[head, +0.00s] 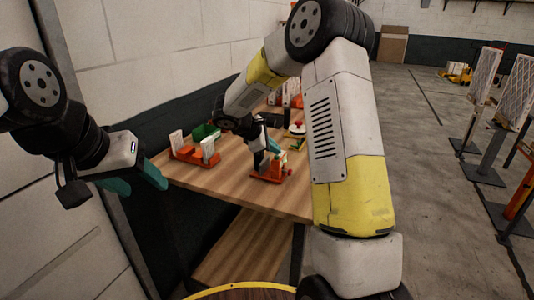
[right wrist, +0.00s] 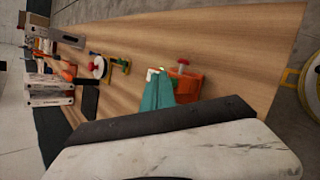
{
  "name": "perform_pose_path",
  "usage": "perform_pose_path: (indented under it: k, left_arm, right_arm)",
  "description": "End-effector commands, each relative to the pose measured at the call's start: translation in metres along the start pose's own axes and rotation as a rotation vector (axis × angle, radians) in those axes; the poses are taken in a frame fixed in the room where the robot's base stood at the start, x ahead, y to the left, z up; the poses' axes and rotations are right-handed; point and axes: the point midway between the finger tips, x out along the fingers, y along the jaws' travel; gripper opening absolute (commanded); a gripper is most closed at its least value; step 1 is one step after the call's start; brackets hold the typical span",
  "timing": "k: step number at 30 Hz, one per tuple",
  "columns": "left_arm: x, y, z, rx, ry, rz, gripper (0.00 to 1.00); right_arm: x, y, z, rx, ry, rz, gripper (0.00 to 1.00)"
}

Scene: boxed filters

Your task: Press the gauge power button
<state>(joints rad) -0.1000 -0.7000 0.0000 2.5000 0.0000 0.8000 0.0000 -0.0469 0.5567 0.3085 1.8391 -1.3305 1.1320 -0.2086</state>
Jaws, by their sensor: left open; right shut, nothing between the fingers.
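An orange device with a red knob (right wrist: 183,63) on top stands on the wooden table. It looks like the gauge, but I cannot read any label, and its power button is not clear. In the head view the orange device (head: 270,175) is near the table's front, partly behind my right gripper (head: 272,152). My right gripper's teal fingers (right wrist: 158,78) are shut and empty. Their tips are close beside the device; I cannot tell whether they touch. My left gripper (head: 143,188) is open and empty, left of the table.
An orange stand with white panels (head: 195,153) and a green bin (head: 206,132) sit at the table's left. A white round item with a red top (head: 297,127) lies farther back. A wall borders the left. Bare table (head: 290,205) shows at the front.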

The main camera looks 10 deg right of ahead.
Motion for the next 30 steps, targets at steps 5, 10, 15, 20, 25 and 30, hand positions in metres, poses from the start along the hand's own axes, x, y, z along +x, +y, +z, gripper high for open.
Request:
perform_pose_path:
  k: [5,10,15,20,25,30]
  left_arm:
    - [0.0000,0.0000,0.0000,0.000,0.000,0.000,0.56]
    - [0.0000,0.0000,0.0000,0.000,0.000,0.000,0.56]
    - [0.0000,0.0000,0.0000,0.000,0.000,0.000,0.56]
    - [0.0000,0.0000,0.0000,0.000,0.000,0.000,0.56]
    - [0.0000,0.0000,0.0000,0.000,0.000,0.000,0.56]
    - [0.0000,0.0000,0.0000,0.000,0.000,0.000,0.56]
  right_arm:
    - [0.0000,0.0000,0.0000,0.000,0.000,0.000,0.00]
    - [0.0005,-0.0004,-0.0004,0.000,0.000,0.000,0.00]
    - [0.0045,-0.0034,-0.0029,-0.002,-0.001,-0.001,0.00]
    - [0.0063,-0.0048,-0.0045,0.000,0.000,0.000,0.00]
    - [0.0062,-0.0048,-0.0045,0.000,0.000,0.000,0.00]
    - [0.0046,-0.0037,-0.0037,0.000,0.000,0.000,0.00]
